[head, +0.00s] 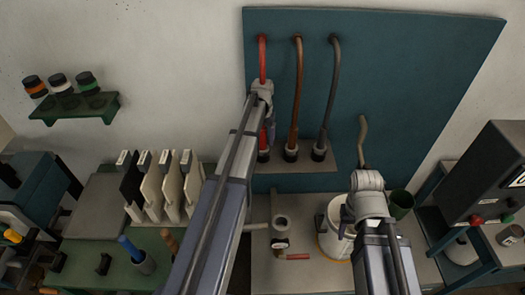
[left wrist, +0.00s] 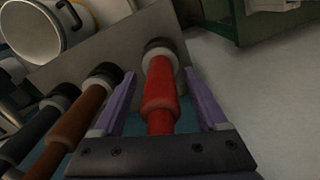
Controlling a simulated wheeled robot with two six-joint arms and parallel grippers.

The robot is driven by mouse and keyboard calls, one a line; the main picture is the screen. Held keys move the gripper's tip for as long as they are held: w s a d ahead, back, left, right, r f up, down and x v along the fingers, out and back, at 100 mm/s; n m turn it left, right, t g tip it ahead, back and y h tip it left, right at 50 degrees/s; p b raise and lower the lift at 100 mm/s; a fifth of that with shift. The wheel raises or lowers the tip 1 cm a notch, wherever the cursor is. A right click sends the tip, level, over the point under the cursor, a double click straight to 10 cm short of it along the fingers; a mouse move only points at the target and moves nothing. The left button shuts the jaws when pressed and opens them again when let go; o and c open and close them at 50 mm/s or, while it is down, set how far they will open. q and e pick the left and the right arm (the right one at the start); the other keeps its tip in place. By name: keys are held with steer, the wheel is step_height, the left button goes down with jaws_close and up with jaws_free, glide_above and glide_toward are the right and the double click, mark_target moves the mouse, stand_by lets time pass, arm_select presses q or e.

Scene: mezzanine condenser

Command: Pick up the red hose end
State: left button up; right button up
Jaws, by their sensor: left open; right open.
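The red hose hangs down the blue-green back panel in the head view, and its red hose end (head: 263,142) stands at a black socket on a small shelf (head: 316,160). My left gripper (head: 268,118) is at the red hose, its arm hiding part of it. In the left wrist view the red hose end (left wrist: 161,92) lies between the two purple fingers of my left gripper (left wrist: 165,105), which are open with gaps on both sides. My right gripper (head: 364,165) is to the right, in front of the panel; its fingers are hard to make out.
A brown hose (head: 296,95) and a grey hose (head: 331,95) hang close to the right of the red one. A white bucket (head: 335,232) and a green cup (head: 401,203) stand near my right arm.

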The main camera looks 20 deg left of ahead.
arm_select(q)
steer(key=shift+f, duration=0.6)
steer(key=shift+r, duration=0.1)
jaws_close()
stand_by(0.3)
